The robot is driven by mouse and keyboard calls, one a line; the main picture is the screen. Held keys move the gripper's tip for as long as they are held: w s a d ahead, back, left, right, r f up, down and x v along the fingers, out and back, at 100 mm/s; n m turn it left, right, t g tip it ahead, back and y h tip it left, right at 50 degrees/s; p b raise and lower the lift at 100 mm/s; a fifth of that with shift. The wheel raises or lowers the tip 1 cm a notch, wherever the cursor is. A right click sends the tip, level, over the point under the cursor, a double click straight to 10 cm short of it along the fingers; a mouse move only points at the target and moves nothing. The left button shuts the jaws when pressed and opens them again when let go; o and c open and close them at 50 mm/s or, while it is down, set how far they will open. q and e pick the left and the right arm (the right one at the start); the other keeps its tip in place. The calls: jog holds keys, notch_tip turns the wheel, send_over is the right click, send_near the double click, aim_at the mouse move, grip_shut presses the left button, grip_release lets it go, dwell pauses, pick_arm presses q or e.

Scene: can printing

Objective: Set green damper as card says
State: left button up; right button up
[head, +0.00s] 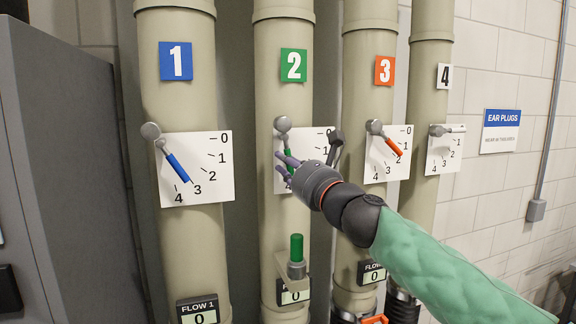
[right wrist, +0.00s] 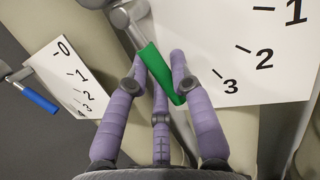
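The green damper is on pipe 2, with a blocky green tag (head: 293,65) above it. Its lever turns on a grey pivot (head: 283,124) over a white dial (head: 318,140). In the right wrist view the green handle (right wrist: 160,76) hangs down past the mark 3; mark 4 is not readable there. My right gripper (head: 287,168) is at this handle, with purple fingers on both sides of it (right wrist: 157,66). Whether they press on it is unclear. A "FLOW" readout (head: 293,297) on pipe 2 shows 0, partly hidden. I see no instruction card. My left gripper is out of view.
Dial 1 with a blue lever (head: 177,167), dial 3 with an orange lever (head: 394,146) and dial 4 (head: 446,148) stand on neighbouring pipes. A green knob (head: 297,247) on a bracket sticks out below dial 2. A grey cabinet (head: 70,170) stands at the left.

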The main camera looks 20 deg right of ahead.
jog(key=o, duration=0.3)
jog(key=shift+w, duration=0.1)
jog(key=v, duration=1.2)
dwell(0.5)
